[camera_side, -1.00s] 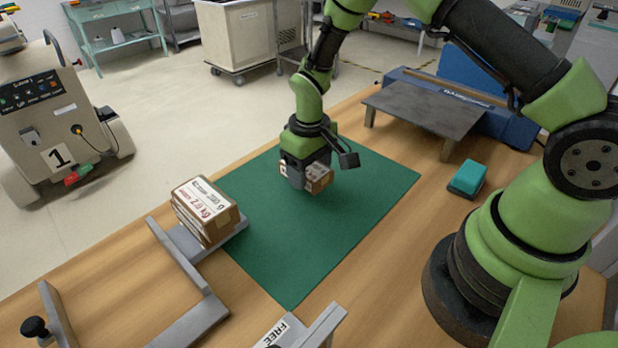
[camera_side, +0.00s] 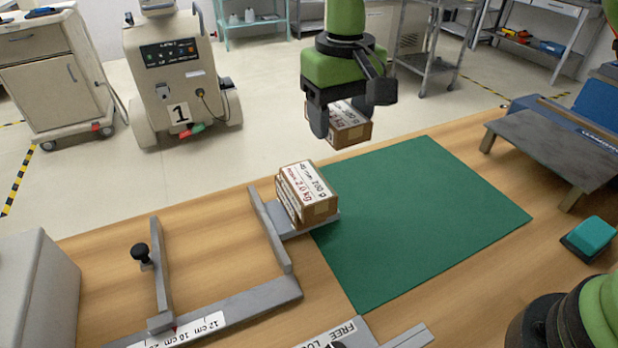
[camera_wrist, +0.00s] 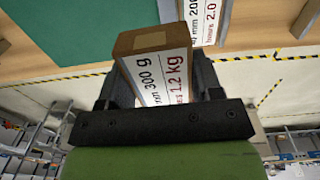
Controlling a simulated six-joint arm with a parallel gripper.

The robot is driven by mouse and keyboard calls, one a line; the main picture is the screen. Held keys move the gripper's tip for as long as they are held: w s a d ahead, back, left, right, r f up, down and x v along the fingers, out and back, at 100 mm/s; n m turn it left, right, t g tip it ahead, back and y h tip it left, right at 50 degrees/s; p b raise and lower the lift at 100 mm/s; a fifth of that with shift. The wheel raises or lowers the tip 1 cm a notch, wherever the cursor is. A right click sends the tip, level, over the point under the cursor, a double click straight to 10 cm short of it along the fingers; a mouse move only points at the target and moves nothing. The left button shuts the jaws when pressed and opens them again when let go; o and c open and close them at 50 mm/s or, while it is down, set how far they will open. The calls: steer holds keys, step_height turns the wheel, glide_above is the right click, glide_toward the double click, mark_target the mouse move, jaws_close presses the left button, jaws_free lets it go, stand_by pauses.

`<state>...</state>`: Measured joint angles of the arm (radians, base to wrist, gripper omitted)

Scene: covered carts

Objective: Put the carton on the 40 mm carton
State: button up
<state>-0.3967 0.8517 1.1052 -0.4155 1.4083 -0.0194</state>
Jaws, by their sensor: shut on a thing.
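My gripper (camera_side: 335,108) is shut on a small brown carton (camera_side: 352,130) with a white label. In the wrist view this held carton (camera_wrist: 150,42) sits between the dark fingers, and its label shows 300 g and 1.2 kg. In the side view it hangs in the air, above and slightly right of another labelled brown carton (camera_side: 308,196). That carton rests on a grey metal support at the left edge of the green mat, and its label shows 200 g and 2.0 kg. It also shows at the top right of the wrist view (camera_wrist: 207,22). The two cartons appear apart.
The green mat (camera_side: 420,220) is bare. A grey bar frame (camera_side: 240,300) with a black knob (camera_side: 140,252) stands at front left. A grey raised plate (camera_side: 555,150) and a teal block (camera_side: 590,236) are at right. A grey box (camera_side: 35,295) is at lower left.

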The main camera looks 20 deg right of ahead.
step_height(320, 180, up, 3)
glide_above(310, 184)
step_height(310, 184, down, 6)
steer(key=shift+s+r, duration=0.1)
steer(key=shift+r, duration=0.1)
steer(key=shift+f, duration=2.1)
steer(key=o, duration=1.2)
steer(key=shift+f, duration=0.15)
step_height(310, 184, up, 12)
